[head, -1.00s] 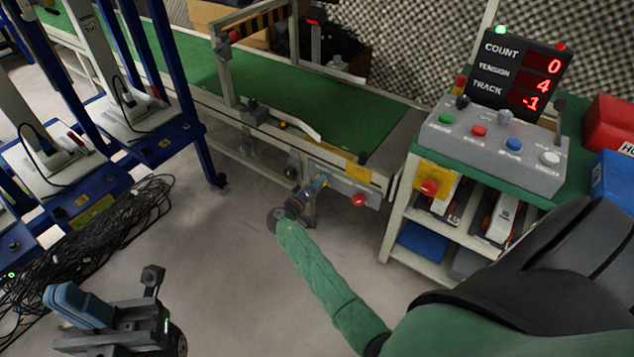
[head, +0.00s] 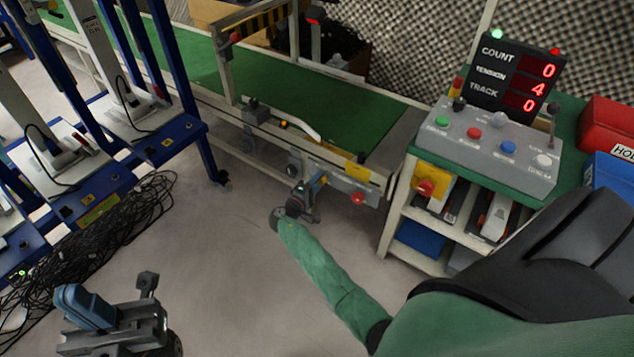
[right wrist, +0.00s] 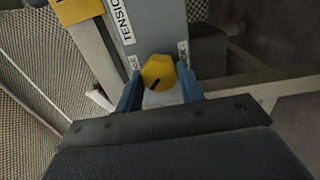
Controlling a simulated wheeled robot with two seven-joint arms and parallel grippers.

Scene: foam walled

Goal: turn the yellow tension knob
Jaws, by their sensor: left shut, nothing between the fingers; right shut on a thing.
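The yellow tension knob (right wrist: 159,73) shows in the right wrist view, with a dark pointer line toward its lower left. It sits on a grey panel labelled TENSION (right wrist: 124,20). My right gripper (right wrist: 160,88) has its blue fingers on either side of the knob and is shut on it. In the head view my right gripper (head: 318,184) is at the conveyor's side panel, and the knob is hard to make out there. The display (head: 517,78) reads COUNT 0, TENSION 4, TRACK 0. My left gripper (head: 85,308) is shut and empty at the lower left.
The conveyor's green belt (head: 300,95) runs across the back. A red button (head: 358,198) is on its side, right of my right gripper. A grey control box (head: 490,145) stands on the cart at the right. Black cables (head: 110,235) lie on the floor at left.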

